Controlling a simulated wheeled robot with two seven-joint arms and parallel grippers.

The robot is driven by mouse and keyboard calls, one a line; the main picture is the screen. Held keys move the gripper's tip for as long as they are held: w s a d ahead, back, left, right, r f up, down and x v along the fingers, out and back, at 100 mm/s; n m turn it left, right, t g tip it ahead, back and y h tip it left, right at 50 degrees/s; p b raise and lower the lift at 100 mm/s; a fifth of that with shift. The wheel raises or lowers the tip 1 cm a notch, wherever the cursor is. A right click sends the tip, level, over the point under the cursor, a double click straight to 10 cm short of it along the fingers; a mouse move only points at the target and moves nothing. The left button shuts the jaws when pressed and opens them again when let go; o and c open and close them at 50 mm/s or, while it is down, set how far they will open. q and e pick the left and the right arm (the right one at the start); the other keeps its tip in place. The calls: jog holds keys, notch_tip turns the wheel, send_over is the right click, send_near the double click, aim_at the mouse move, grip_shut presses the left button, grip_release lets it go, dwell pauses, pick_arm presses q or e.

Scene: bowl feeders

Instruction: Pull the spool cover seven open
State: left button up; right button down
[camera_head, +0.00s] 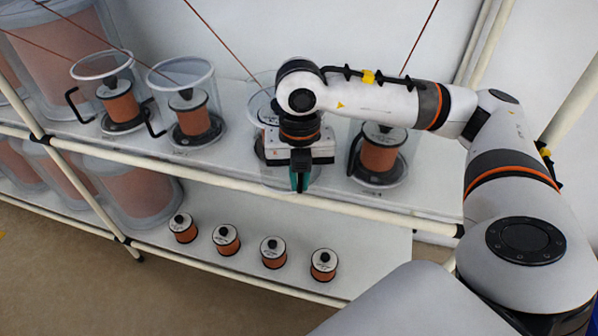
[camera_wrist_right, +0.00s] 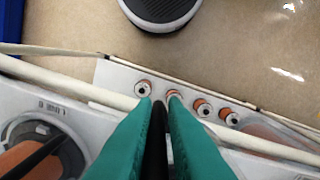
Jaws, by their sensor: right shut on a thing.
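My right gripper (camera_head: 299,180) is at the upper shelf, in front of the third clear spool cover from the left (camera_head: 262,98), which it mostly hides. In the right wrist view its teal fingers (camera_wrist_right: 160,115) are closed on a black bar (camera_wrist_right: 156,150), which looks like that cover's handle. I cannot read a number on any cover, and I cannot tell whether this cover has swung out. My left gripper is out of view.
Two more clear covers with copper spools (camera_head: 120,108) (camera_head: 190,118) stand to the left. Another spool (camera_head: 379,150) with a black handle stands close to the right. A pale rail (camera_head: 250,182) runs along the shelf front. Several small spools (camera_head: 226,240) sit below.

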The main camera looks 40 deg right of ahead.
jog(key=c, duration=1.6)
grip_release()
jog(key=shift+w+d+r, duration=0.15)
jog(key=shift+o, duration=0.4)
jog(key=shift+d, duration=0.1)
jog(key=shift+r, duration=0.35)
notch_tip(320, 180, up, 11)
jog(key=shift+r+p, duration=0.1)
jog(key=shift+p, duration=0.45)
jog(key=shift+c, duration=0.4)
